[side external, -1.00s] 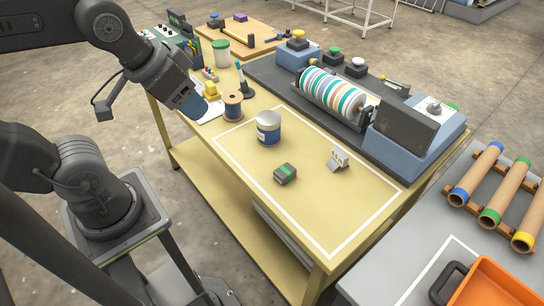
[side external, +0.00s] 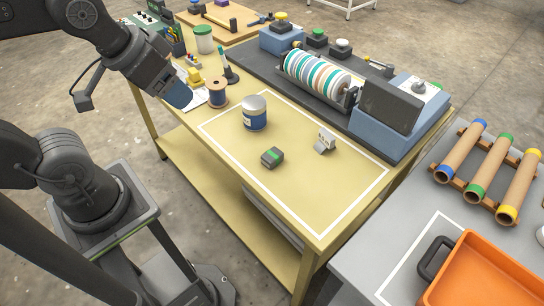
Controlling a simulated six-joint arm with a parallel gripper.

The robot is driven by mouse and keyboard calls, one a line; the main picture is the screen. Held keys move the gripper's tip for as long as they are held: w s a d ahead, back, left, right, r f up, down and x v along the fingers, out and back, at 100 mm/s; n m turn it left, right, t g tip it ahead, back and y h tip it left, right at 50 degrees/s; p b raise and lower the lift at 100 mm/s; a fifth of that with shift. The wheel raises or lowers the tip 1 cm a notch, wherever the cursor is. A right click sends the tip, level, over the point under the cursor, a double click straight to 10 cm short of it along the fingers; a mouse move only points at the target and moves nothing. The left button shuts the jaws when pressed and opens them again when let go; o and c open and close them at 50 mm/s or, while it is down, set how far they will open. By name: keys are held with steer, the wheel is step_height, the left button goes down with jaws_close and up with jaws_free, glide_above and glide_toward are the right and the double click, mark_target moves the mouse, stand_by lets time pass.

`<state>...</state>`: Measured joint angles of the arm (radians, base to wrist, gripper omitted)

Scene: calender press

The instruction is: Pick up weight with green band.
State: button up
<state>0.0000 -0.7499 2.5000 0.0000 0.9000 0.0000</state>
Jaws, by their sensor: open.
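The weight with the green band (side external: 272,157) is a small dark block with a green stripe. It lies on the yellow table inside the white outlined rectangle. My gripper (side external: 181,98) is at the upper left, near the wooden spool and well away from the weight. It is open, though its fingers are hard to make out at this angle. Nothing shows between them.
A blue and white can (side external: 255,113) stands behind the weight, and a small white tag stand (side external: 325,140) is to its right. A wooden spool (side external: 217,92) stands near my gripper. The roller press (side external: 318,76) lines the back. The outlined area's front is clear.

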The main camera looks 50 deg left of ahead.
steer(key=shift+o, duration=1.4)
steer(key=n+g, duration=0.6)
steer(key=n, duration=1.2)
glide_above(272, 154)
step_height(272, 154, down, 14)
step_height(272, 154, down, 14)
steer(key=shift+r, duration=0.2)
